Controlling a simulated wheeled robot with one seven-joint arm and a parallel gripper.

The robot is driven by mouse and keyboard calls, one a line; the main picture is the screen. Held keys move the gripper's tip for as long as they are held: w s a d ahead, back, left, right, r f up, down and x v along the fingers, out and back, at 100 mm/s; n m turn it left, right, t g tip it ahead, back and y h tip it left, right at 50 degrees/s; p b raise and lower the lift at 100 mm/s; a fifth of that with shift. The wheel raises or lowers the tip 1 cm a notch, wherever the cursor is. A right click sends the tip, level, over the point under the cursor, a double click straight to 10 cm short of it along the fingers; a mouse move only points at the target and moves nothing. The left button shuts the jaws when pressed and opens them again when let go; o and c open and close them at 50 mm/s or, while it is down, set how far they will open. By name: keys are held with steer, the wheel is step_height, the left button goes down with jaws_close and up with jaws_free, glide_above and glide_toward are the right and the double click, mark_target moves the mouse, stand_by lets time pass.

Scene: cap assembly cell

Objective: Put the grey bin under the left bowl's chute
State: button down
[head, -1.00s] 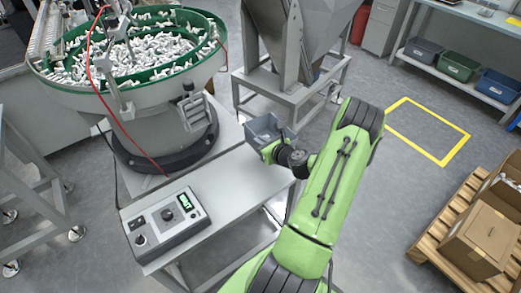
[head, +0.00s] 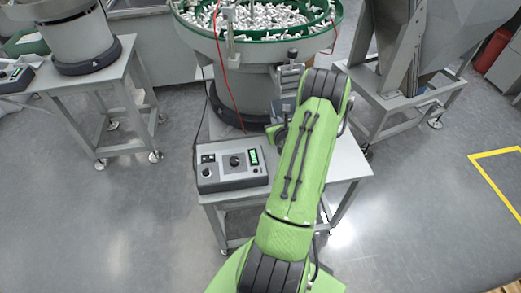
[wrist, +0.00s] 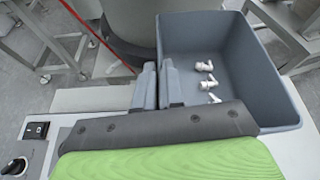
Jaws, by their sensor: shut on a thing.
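The grey bin (wrist: 235,50) is large in the wrist view, with three small white parts inside. My gripper (wrist: 158,85) is shut on the bin's near left wall. The bin is close to the green-rimmed bowl (head: 262,55), full of white parts, in the middle. I cannot tell whether it touches the table. Another bowl feeder (head: 72,38) stands at the far left on its own table; its chute is not clear.
A control box (head: 232,166) sits on the middle table (head: 345,158). Open grey floor lies between the tables. A hopper stand (head: 400,100) is at the right, near a yellow floor outline (head: 500,180).

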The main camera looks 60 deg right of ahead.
step_height(320, 180, down, 10)
steer(key=b, duration=0.5)
steer(key=shift+w, duration=0.1)
steer(key=shift+f, duration=0.2)
steer(key=c, duration=1.2)
jaws_free()
steer(key=shift+c, duration=0.2)
steer(key=shift+r, duration=0.3)
steer(key=p+v, duration=0.6)
steer(key=v, duration=0.6)
steer(key=shift+p, duration=0.35)
